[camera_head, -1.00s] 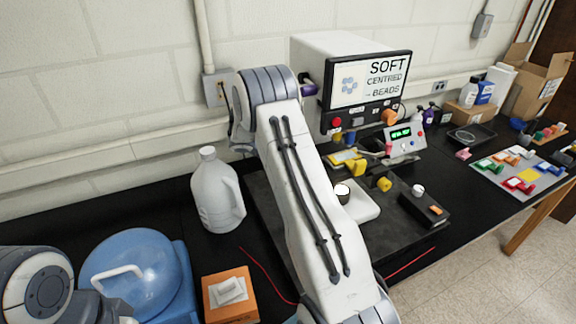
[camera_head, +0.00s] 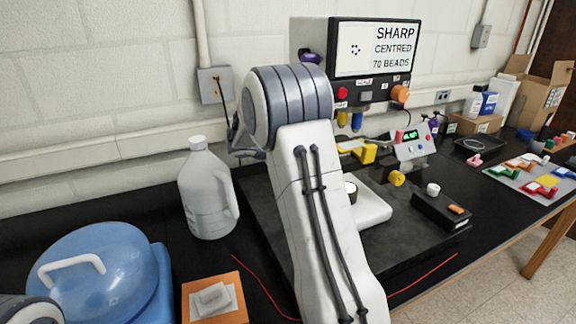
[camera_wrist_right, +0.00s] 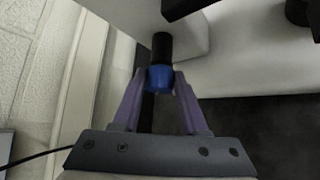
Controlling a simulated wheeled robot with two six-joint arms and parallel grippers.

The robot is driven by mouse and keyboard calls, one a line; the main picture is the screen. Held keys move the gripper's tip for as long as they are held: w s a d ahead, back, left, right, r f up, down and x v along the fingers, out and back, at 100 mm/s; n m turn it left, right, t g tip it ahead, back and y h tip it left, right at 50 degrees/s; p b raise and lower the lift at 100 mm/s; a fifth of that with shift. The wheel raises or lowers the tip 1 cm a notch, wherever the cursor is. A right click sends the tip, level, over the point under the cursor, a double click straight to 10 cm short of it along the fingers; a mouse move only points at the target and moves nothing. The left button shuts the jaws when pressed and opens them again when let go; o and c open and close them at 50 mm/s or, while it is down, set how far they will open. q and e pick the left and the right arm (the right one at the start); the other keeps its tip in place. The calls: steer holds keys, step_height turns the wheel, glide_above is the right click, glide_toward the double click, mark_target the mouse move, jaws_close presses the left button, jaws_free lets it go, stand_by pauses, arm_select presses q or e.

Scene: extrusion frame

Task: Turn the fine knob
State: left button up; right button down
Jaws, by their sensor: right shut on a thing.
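The machine (camera_head: 305,35) carries a screen (camera_head: 375,48) that reads "SHARP CENTRED 70 BEADS". In the right wrist view, a blue knob (camera_wrist_right: 159,80) sits on the end of a short black shaft at the pale machine housing. My right gripper (camera_wrist_right: 160,84) is shut on the blue knob, with one purple finger on each side. In the head view, a bit of my right gripper (camera_head: 309,57) shows at the machine's left side, behind my arm, and the knob is hidden there. My left gripper is out of view.
A white jug (camera_head: 208,190) stands left of my arm. A blue lidded container (camera_head: 105,265) and an orange box (camera_head: 213,300) are at front left. A yellow knob (camera_head: 397,178), a control box (camera_head: 411,146) and a black block (camera_head: 440,212) lie right of my arm.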

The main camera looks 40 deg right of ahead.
steer(key=shift+w+r, duration=0.1)
stand_by(0.3)
steer(key=shift+c, duration=2.2)
jaws_free()
steer(key=shift+a, duration=0.1)
steer(key=b+v, duration=0.1)
steer(key=v, duration=0.9)
steer(key=shift+b, duration=0.4)
steer(key=shift+a, duration=0.15)
